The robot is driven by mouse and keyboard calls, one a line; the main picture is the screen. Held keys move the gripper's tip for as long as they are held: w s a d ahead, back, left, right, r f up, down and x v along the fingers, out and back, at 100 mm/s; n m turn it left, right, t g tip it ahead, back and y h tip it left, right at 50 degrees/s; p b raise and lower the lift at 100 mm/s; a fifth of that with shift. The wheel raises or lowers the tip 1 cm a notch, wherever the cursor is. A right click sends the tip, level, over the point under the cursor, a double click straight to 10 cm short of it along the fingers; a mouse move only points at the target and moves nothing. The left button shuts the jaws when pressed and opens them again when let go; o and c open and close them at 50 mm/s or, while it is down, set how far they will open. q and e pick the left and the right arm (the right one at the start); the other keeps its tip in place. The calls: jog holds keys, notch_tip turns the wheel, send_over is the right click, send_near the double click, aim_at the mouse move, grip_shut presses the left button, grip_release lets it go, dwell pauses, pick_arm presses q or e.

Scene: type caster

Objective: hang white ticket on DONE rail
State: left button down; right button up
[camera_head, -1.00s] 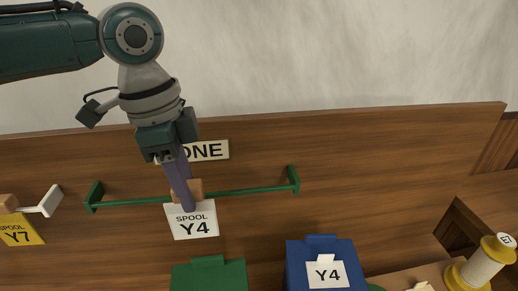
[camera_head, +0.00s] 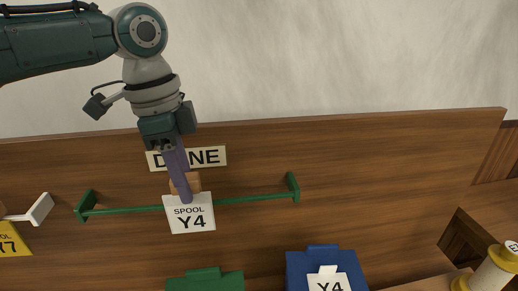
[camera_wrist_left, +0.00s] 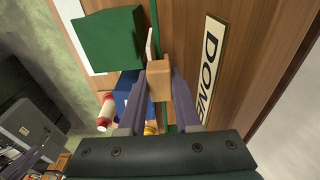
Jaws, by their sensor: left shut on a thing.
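The white ticket (camera_head: 189,215) reads "SPOOL Y4" and hangs upright in front of the green DONE rail (camera_head: 243,200). Its wooden block (camera_wrist_left: 160,77) shows between the fingers in the left wrist view, where the ticket (camera_wrist_left: 150,45) is seen nearly edge-on. My left gripper (camera_head: 183,190) is shut on the block, at the rail's height in the head view. Whether the block touches the rail cannot be told. The DONE sign (camera_head: 209,157) is on the board above the rail, partly hidden by my gripper.
A yellow ticket (camera_head: 13,240) hangs near a white rail (camera_head: 40,209) at the left. A green box (camera_head: 205,281) and a blue box (camera_head: 322,262) with a Y4 label stand below. A yellow-and-white spool (camera_head: 490,270) is at lower right. The rail's right stretch is clear.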

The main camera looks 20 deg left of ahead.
dwell(0.6)
pick_arm(q)
jog(key=shift+f+b, duration=0.65)
jog(key=shift+f, duration=0.7)
jog(key=c, duration=0.5)
grip_release()
notch_tip(320, 180, up, 6)
jog(key=p, duration=0.6)
jog(key=shift+r+p, duration=0.1)
jog(key=shift+p, duration=0.25)
